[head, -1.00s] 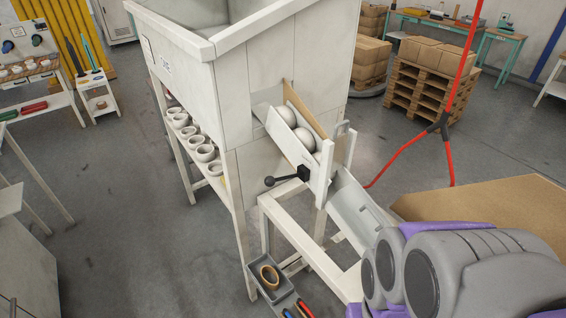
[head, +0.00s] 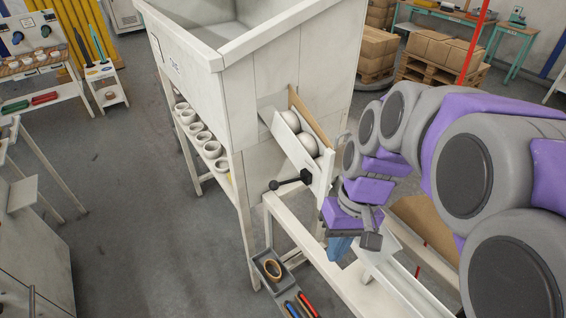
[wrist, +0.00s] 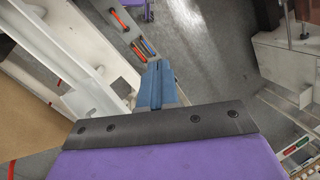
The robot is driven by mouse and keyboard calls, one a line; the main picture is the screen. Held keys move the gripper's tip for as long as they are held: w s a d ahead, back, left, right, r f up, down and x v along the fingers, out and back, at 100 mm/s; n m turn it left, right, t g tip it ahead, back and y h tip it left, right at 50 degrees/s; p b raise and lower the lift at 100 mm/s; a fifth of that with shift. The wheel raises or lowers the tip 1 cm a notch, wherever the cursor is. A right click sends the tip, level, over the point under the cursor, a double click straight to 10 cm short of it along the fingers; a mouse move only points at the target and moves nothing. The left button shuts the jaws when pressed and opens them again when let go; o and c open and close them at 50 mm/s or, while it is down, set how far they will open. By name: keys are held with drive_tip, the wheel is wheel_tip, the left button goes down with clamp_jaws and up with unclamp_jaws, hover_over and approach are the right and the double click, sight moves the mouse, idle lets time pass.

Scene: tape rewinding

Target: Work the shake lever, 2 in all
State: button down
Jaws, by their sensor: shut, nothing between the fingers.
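The shake lever (head: 289,182) is a black bar with a round knob at its left end and a dark hub at its right end. It sits on the front of the white chute (head: 297,155), below two pale balls (head: 299,134). The bar lies nearly level, the knob slightly lower. My gripper (head: 339,248) points down, to the right of the lever and below it, apart from it. Its blue fingers (wrist: 157,80) are shut with nothing between them in the wrist view. I cannot make out the lever in the wrist view.
A white frame (head: 310,240) stands beneath the chute, close to my gripper. A grey tray (head: 265,262) holds a tan ring, with red and blue-handled tools nearby. White cups (head: 212,149) line a shelf under the large bin (head: 195,75).

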sight(282, 184)
drive_tip(key=w+a+r+n+y+p, duration=0.1)
drive_tip(key=w+p, duration=0.5)
drive_tip(key=w, duration=0.8)
drive_tip(key=w+a+r+n+y+p, duration=0.2)
drive_tip(key=w+r+p, duration=0.3)
drive_tip(key=w, duration=0.9)
drive_tip(key=shift+w+a+n+y+p, duration=0.3)
drive_tip(key=shift+n+y+p, duration=0.2)
drive_tip(key=shift+n+p, duration=0.35)
drive_tip(key=shift+f, duration=0.15)
drive_tip(key=p+x, duration=0.1)
drive_tip(key=x, duration=0.3)
drive_tip(key=p+x, duration=0.1)
drive_tip(key=x, duration=0.4)
drive_tip(key=p+x, duration=0.1)
drive_tip(key=x, duration=0.4)
drive_tip(key=shift+s, duration=0.25)
